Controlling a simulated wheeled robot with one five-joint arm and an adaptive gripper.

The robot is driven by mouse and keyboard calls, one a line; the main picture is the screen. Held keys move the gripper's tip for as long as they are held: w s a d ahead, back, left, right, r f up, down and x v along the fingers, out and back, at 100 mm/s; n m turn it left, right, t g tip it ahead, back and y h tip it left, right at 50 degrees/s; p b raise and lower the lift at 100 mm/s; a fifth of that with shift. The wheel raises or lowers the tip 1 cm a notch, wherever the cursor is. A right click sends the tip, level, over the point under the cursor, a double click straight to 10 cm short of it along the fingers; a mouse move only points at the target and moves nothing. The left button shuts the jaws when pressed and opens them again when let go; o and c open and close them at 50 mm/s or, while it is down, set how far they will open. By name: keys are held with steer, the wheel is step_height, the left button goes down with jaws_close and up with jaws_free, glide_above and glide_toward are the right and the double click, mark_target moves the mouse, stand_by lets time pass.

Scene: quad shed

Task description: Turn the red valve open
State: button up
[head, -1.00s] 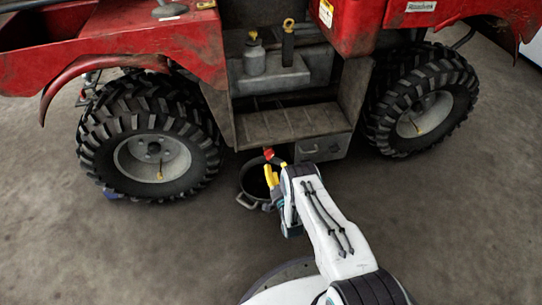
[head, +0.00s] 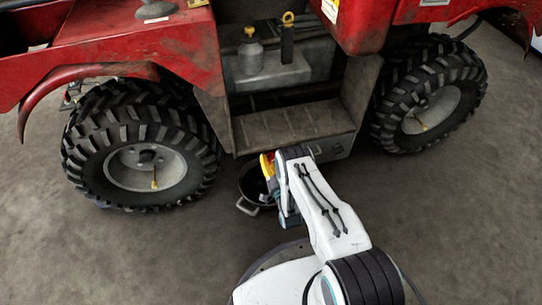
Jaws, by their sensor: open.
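The red valve (head: 273,157) shows only as a small sliver of red under the front edge of the vehicle's step, mostly hidden behind my gripper. My gripper (head: 267,166) has yellow fingers and is at the valve, low in front of the step. It is open. I cannot tell whether the fingers touch the valve or stand around it, and the valve's handle angle is hidden.
A dark round pan (head: 246,190) with metal handles sits on the floor beneath the gripper. The red vehicle's big tyres stand at left (head: 143,150) and right (head: 430,95). The metal step (head: 292,126) is just above. Open concrete floor lies in front.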

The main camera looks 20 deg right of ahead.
steer(key=shift+o, duration=0.2)
jaws_close()
stand_by(0.4)
steer(key=shift+w+r, duration=0.1)
